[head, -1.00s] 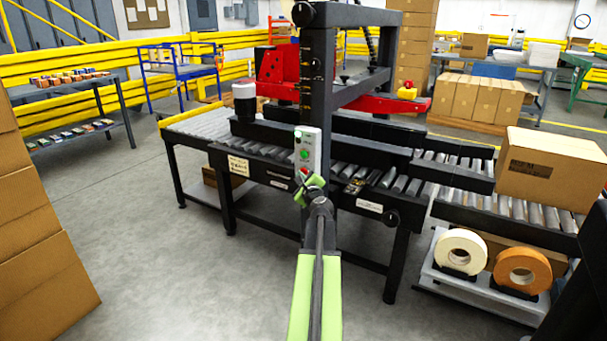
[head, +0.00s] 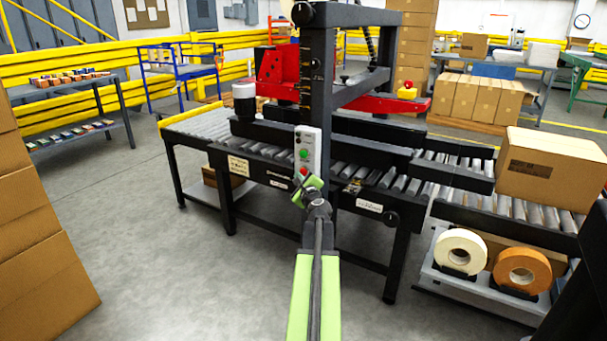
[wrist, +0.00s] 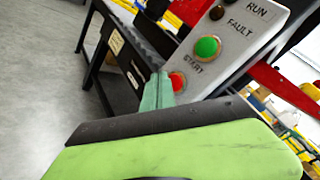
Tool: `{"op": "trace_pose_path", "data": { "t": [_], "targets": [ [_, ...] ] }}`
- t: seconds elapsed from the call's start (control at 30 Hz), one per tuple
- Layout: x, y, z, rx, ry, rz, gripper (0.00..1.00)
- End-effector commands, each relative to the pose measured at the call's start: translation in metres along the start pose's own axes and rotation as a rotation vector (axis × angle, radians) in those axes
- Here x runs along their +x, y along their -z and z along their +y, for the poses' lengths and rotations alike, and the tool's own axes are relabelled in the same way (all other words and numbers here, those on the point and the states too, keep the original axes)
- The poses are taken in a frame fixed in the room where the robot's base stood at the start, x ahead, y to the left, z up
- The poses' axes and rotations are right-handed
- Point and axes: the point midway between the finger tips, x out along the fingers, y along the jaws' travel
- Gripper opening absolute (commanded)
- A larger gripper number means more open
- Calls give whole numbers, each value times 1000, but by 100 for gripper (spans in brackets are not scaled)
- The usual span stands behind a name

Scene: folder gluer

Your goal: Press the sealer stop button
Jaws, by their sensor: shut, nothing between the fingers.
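The sealer's grey control box (head: 307,150) is on the black frame post. It carries a green START button (wrist: 207,47) and, below it, a red button (wrist: 177,82). The red button also shows in the head view (head: 303,171), just above my gripper. Its label is not visible. My gripper (head: 308,187) is shut and empty, low in front of the box. In the wrist view the closed green fingertips (wrist: 160,77) are at the left edge of the red button and cover a little of it. I cannot tell whether they touch it.
The wrist view shows a dark FAULT lamp (wrist: 217,12) above START. The sealer's roller bed (head: 345,160) runs behind the post. A carton (head: 550,167) sits on rollers at right, above two tape rolls (head: 460,252). Stacked cartons (head: 40,230) stand at left. Floor between is clear.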

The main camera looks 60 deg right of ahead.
Motion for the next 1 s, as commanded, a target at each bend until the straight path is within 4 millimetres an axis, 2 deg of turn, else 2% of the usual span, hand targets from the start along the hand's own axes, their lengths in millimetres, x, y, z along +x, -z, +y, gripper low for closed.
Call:
{"op": "trace_pose_path", "data": {
  "t": [0.17,0.6,1.0],
  "targets": [
    [-7,-4,4,0,0,0,0],
    [-41,-29,29,0,0,0,0],
    [-42,-31,31,0,0,0,0]
  ]
}}
